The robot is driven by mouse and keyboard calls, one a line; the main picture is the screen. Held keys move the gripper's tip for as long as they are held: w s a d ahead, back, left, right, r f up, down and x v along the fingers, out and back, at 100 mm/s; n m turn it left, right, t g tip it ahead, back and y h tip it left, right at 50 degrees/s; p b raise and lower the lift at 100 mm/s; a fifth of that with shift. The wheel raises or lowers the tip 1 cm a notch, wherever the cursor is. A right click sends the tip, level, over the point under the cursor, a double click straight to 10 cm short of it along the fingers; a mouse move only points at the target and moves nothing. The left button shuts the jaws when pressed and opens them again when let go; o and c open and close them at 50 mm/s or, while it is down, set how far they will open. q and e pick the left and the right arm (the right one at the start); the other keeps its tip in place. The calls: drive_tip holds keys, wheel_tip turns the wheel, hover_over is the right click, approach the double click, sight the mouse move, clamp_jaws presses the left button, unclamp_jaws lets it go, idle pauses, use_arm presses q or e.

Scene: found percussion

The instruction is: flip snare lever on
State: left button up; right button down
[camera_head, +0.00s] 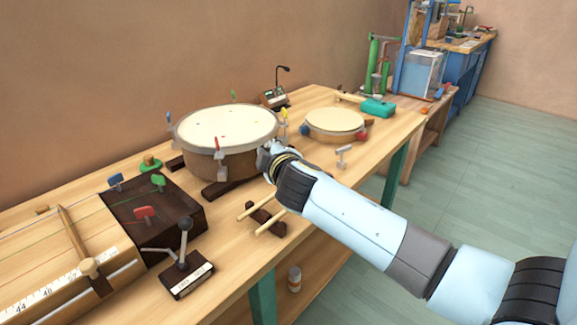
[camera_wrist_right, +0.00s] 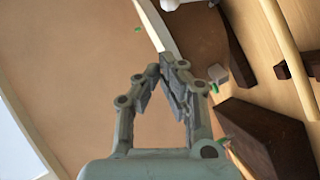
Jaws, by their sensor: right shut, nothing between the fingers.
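The drum (camera_head: 228,126) has a pale head, a brown shell and coloured pegs around its rim. It stands on dark wooden supports on the bench. My right gripper (camera_head: 265,158) is beside the drum's right side; its fingers are mostly hidden by the wrist. In the wrist view the fingers (camera_wrist_right: 172,64) are shut together at the tips and empty, in front of a broad tan-brown surface. A small grey fitting (camera_head: 222,172) is low on the drum's front. I cannot tell which part is the snare lever. My left gripper is out of view.
A ball-topped lever (camera_head: 185,226) stands on a dark base at the front. Drumsticks (camera_head: 270,220) lie on a dark rest below my arm. A smaller drum (camera_head: 335,122) and a teal box (camera_head: 378,108) are to the right. A zither-like instrument (camera_head: 62,248) fills the left.

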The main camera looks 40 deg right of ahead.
drive_tip(key=v, duration=1.4)
drive_tip(key=shift+r, duration=0.3)
drive_tip(key=shift+s+d, duration=0.1)
drive_tip(key=shift+s, duration=0.15)
